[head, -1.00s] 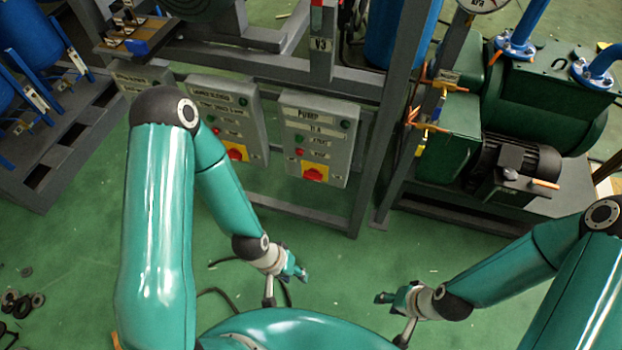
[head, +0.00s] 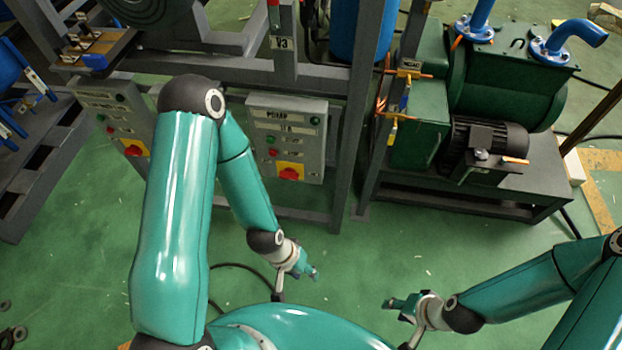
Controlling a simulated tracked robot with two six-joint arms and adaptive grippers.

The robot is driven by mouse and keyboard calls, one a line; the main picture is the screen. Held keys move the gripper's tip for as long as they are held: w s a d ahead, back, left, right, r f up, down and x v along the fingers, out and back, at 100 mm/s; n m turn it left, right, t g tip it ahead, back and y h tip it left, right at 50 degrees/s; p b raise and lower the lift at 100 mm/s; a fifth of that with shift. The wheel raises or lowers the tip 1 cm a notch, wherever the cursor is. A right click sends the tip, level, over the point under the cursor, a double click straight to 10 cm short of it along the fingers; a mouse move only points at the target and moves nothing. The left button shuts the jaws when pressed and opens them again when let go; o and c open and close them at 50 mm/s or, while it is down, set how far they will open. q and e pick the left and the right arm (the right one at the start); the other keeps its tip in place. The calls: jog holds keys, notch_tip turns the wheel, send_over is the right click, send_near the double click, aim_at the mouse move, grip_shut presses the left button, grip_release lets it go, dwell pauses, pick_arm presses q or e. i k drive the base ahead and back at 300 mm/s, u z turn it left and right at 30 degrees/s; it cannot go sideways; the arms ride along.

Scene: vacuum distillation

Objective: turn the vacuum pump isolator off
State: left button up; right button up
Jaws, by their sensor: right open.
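The pump control box (head: 287,135) is a grey panel labelled PUMP, mounted on the grey frame, with small green and red buttons. Its isolator, a red knob on a yellow plate (head: 290,171), is at the bottom of the panel. My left gripper (head: 308,273) hangs below the panel, apart from it; its fingers are small in view and I cannot tell whether they are open. My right gripper (head: 391,304) is further right and lower, open and empty, well away from the panel. My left upper arm and forearm cover the area left of the pump box.
Another control box (head: 115,122) with a red and yellow isolator stands to the left, partly behind my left arm. A green pump with a black motor (head: 486,146) sits on a dark stand at the right. The green floor (head: 400,240) in front of the frame is clear.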

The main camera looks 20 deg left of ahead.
aim_at(289, 174)
jog(key=u, duration=0.85)
jog(key=i, duration=0.15)
jog(key=z, duration=2.6)
jog(key=k, duration=0.5)
jog(key=u, duration=2.7)
jog(key=k, duration=0.2)
jog(key=z, duration=0.7)
jog(key=i, duration=0.55)
jog(key=z, duration=0.2)
jog(key=k, duration=0.25)
jog(key=u, duration=0.15)
